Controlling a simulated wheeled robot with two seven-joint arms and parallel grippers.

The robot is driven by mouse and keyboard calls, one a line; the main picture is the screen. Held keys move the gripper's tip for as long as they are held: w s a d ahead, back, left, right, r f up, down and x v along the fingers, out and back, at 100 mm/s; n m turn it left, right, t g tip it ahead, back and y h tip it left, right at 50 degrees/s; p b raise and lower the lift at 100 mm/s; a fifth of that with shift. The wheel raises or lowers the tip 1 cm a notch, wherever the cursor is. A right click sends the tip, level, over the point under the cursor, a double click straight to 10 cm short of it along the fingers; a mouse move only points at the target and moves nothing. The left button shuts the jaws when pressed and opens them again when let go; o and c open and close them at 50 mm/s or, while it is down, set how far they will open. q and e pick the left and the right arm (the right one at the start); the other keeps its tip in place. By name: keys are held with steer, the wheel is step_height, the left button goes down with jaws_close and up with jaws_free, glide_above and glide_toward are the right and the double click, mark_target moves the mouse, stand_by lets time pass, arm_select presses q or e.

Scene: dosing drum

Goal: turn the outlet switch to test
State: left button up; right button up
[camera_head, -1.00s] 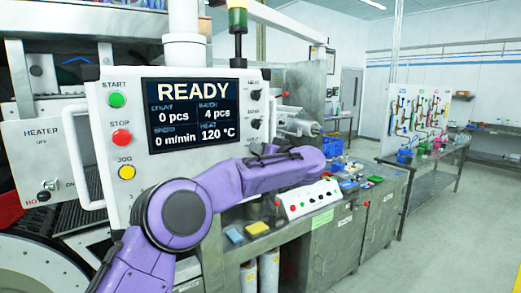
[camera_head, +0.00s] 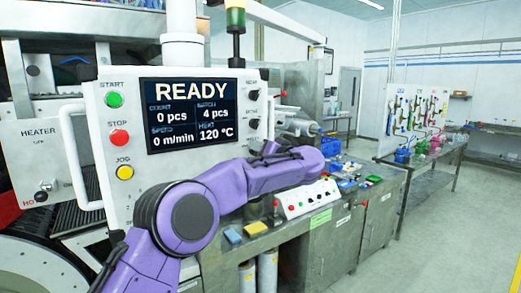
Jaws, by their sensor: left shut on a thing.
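The white control panel (camera_head: 118,208) carries a screen (camera_head: 198,115) reading READY. Two small dark knobs, an upper one (camera_head: 253,95) and a lower one (camera_head: 253,124), sit on its right edge; their labels are too small to read. My purple left arm crosses in front of the panel's lower part. My left gripper (camera_head: 268,152) is at the panel's lower right edge, just below these knobs. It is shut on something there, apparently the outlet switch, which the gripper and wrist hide. The switch's position cannot be seen. My right gripper is not in view.
Green START (camera_head: 114,100), red STOP (camera_head: 119,137) and yellow JOG (camera_head: 124,173) buttons line the panel's left side, beside a white handle (camera_head: 80,160). A small button box (camera_head: 308,198) stands on the metal bench right of my arm. The floor at right is clear.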

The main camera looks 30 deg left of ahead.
arm_select(q)
steer(key=o, duration=0.9)
steer(key=shift+r, duration=0.25)
steer(key=shift+o, duration=0.7)
steer(key=shift+f, duration=0.15)
steer(key=shift+d, duration=0.1)
steer(key=b+v, duration=0.4)
steer(key=v, duration=0.6)
steer(key=shift+d, duration=0.15)
steer(key=shift+s, duration=0.1)
